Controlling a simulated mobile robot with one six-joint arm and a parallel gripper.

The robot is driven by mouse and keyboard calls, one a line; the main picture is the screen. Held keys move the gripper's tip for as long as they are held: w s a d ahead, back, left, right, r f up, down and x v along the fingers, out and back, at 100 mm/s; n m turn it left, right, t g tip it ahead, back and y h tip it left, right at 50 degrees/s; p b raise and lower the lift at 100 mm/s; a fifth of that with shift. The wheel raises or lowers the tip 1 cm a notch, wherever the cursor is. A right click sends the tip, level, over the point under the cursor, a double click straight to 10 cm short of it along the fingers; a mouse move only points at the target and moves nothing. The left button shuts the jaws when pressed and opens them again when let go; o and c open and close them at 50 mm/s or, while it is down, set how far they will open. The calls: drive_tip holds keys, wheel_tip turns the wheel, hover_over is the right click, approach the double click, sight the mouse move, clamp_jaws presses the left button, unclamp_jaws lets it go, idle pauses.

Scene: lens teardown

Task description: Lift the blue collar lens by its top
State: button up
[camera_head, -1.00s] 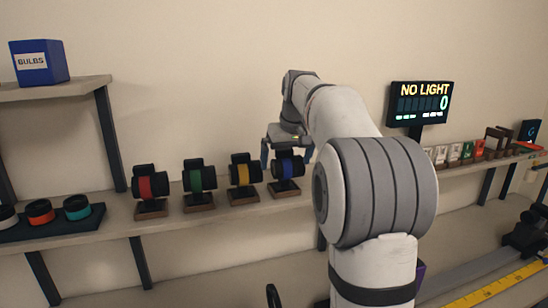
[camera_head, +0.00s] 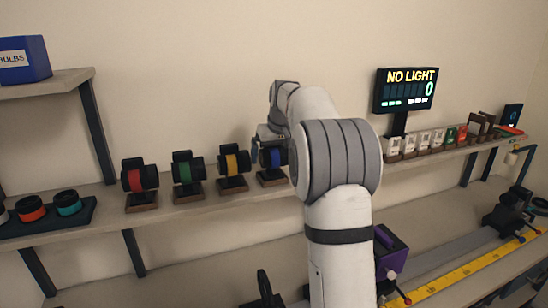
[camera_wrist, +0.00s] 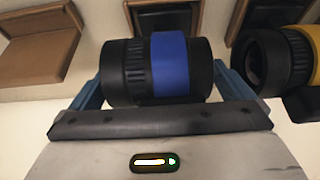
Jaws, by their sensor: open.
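The blue collar lens (camera_head: 269,157) sits on its wooden stand at the right end of the lens row on the shelf. In the wrist view it is a black barrel with a blue band (camera_wrist: 170,66), lying across the picture. My gripper (camera_wrist: 160,76) is open, with one blue finger beside each end of the barrel. A narrow gap seems to show at the right finger; I cannot tell whether the left one touches. In the head view my gripper (camera_head: 268,142) is over the lens and hides its top, and my arm covers its right side.
Yellow (camera_head: 232,163), green (camera_head: 187,172) and red (camera_head: 139,178) collar lenses stand left of the blue one. The yellow lens (camera_wrist: 283,60) is close beside my right finger in the wrist view. A display (camera_head: 405,90) reading NO LIGHT stands to the right.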

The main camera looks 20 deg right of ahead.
drive_tip(key=shift+c, duration=0.4)
drive_tip(key=c, duration=1.2)
drive_tip(key=shift+r, duration=0.1)
